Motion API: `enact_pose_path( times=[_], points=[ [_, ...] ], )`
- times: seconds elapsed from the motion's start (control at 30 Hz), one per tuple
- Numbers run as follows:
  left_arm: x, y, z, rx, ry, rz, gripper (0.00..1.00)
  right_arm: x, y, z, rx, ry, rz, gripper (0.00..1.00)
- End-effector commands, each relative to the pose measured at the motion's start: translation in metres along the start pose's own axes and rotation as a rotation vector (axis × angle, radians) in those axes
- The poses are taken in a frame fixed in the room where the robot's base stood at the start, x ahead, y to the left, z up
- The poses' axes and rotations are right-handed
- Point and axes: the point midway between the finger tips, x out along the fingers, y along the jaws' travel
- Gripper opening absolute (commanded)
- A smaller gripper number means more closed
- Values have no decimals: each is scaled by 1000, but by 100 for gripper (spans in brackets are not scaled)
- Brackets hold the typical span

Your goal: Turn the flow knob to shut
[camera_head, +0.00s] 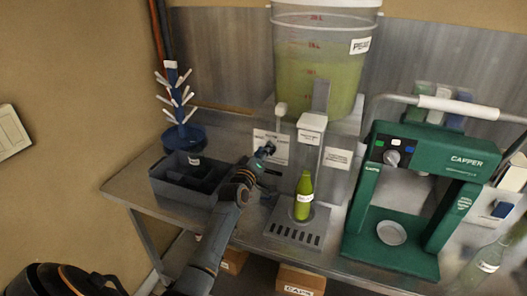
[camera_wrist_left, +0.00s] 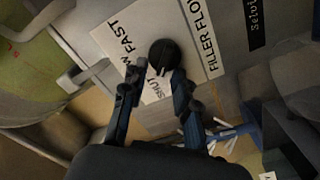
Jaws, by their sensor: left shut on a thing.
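The flow knob (camera_wrist_left: 163,52) is a round black knob on a white FILLER FLOW label (camera_wrist_left: 198,22) marked SHUT and FAST; another word is partly covered. My left gripper (camera_wrist_left: 160,74) has its two fingertips on either side of the knob, shut on it. I cannot tell for sure which mark the knob points at. In the head view my left gripper (camera_head: 264,153) reaches the label plate (camera_head: 280,149) left of the filler (camera_head: 311,125) and hides the knob. My right gripper is not in view.
A green bottle (camera_head: 304,202) stands upright on the drip tray (camera_head: 281,231) under the filler. A bucket of green liquid (camera_head: 318,75) is behind. A green capper (camera_head: 392,215) stands at right, a dark divided crate (camera_head: 172,191) and bottle tree (camera_head: 178,100) at left.

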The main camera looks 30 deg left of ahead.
Motion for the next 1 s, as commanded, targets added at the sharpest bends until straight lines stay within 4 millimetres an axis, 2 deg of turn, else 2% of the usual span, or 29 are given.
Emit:
enact_pose_path(
  times=[0.4,0.43,0.5,0.53,0.87,1.0],
  points=[
    [0,-2,4,-7,-7,-4,0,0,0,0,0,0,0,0],
    [0,-2,4,-7,-7,-4,35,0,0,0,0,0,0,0],
    [0,-1,3,-7,-7,-3,50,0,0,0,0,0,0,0],
    [0,-1,3,-7,-6,-3,52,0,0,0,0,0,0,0],
    [-2,-1,2,-6,-3,-1,52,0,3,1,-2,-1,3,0],
    [-15,-1,3,-7,-4,-1,52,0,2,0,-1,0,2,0]
  ],
)
